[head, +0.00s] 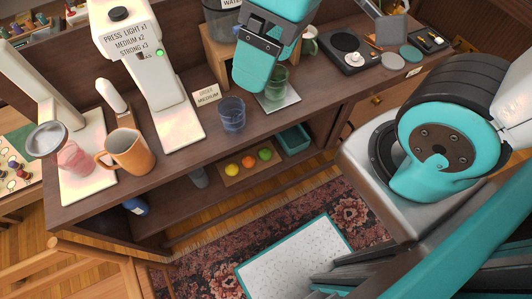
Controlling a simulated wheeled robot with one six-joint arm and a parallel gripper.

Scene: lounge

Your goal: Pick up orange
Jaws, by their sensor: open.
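The orange (248,161) is a small round orange fruit. It sits between a yellow fruit (232,169) and a green fruit (265,154) on a wooden tray (233,181) on the shelf under the dark counter. My gripper (335,272) shows as dark, narrow fingers at the bottom edge, partly cut off by the frame. It is open, with no object visible in it. It appears to the lower right of the orange in the picture, well apart from it.
A teal bin (294,139) stands right of the fruits. The counter (185,160) overhangs the shelf and carries an orange mug (130,152), a blue glass (231,114) and a green glass (276,84). A white teal-edged mat (290,258) lies on the patterned rug (210,270).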

